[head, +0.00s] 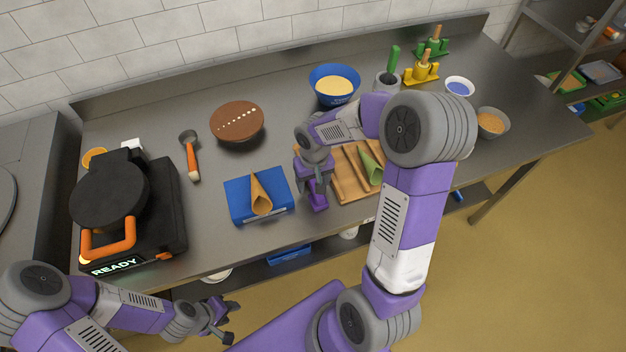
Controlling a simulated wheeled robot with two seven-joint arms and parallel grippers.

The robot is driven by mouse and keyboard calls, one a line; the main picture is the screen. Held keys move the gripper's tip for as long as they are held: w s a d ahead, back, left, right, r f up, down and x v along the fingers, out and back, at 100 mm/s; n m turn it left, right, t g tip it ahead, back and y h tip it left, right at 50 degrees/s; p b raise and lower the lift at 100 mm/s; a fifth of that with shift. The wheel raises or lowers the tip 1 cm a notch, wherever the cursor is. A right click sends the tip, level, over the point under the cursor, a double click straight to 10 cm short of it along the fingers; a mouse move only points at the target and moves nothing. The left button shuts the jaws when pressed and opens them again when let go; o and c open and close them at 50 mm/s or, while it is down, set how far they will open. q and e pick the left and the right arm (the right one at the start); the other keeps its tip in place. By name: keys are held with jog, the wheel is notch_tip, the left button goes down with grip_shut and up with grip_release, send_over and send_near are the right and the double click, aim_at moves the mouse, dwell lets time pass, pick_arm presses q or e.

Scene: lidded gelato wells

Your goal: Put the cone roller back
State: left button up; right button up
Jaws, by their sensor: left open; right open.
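Two wooden-handled tools that look like cone rollers stand at the back right, one in a yellow stand (421,74) and one in a green stand (433,47). A brown cone (261,195) lies on a blue block (239,205) at the front. A green cone (370,165) lies on a wooden rack (347,187). My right gripper (317,200) is open and points down between the blue block and the rack, apart from the brown cone. It partly covers the rack. My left gripper (222,324) is open and empty, low in front of the counter.
A black waffle iron (165,212) reading READY stands at the left. The front middle is crowded.

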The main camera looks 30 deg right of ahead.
jog(key=shift+r, duration=0.15)
jog(key=shift+s+r, duration=0.15)
jog(key=shift+r, duration=3.5)
